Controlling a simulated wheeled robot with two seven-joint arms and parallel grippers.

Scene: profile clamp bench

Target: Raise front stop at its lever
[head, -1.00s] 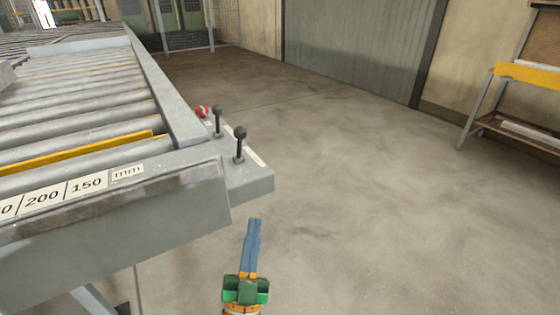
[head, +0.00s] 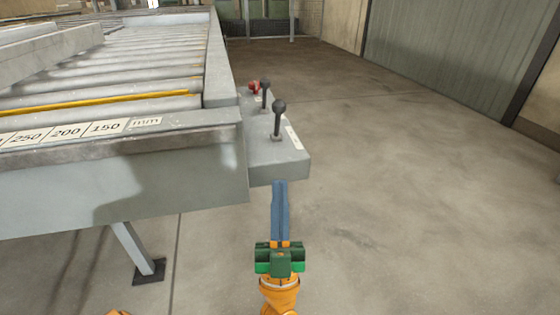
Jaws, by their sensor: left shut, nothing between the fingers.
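Two dark levers with ball knobs stand upright on a grey ledge (head: 285,160) at the right end of the roller bench. The nearer lever (head: 278,120) is the larger in view; the farther lever (head: 265,94) is just behind it. No marking tells me which one belongs to the front stop. A yellow bar (head: 110,102) lies low between the rollers; I cannot tell whether it is the stop. My left gripper (head: 280,184) is shut and empty, its blue fingers pointing at the ledge's front edge, below the nearer lever and apart from it. My right gripper is out of view.
A red knob (head: 253,87) sits behind the levers. A scale strip (head: 66,131) runs along the bench's front edge. A grey beam (head: 50,55) lies on the rollers at the far left. The floor (head: 400,190) to the right is clear.

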